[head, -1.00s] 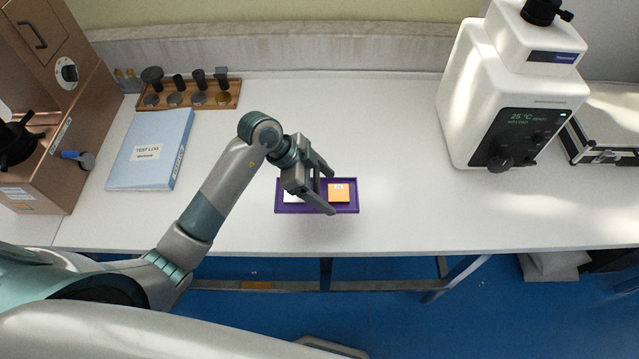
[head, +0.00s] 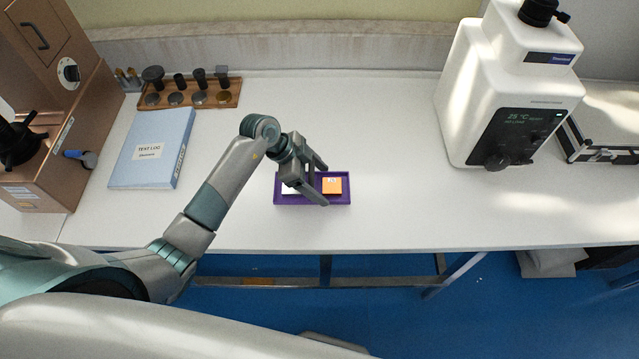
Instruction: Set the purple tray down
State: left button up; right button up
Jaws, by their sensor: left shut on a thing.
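The purple tray (head: 312,201) is over the white table near its front edge, and it looks level. An orange block (head: 332,186) lies in its right part, and a white item (head: 289,189) shows partly in its left part. My left gripper (head: 318,184) reaches over the tray from the upper left and is shut on it. The fingers hide the middle of the tray and the exact grip. I cannot tell whether the tray's underside touches the table. My right gripper is not in view.
A blue test log binder (head: 152,150) and a wooden rack (head: 190,99) with several pieces are at the left. A copper-coloured machine (head: 75,130) stands far left, a white tester (head: 470,90) at the right. The white table (head: 400,215) is clear around the tray.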

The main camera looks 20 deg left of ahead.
pick_arm(q)
jog(key=shift+f, duration=1.1)
jog(key=o, duration=1.2)
jog(key=shift+f, duration=0.1)
jog(key=shift+c, duration=0.2)
jog(key=b+v, duration=0.2)
jog(key=v, duration=1)
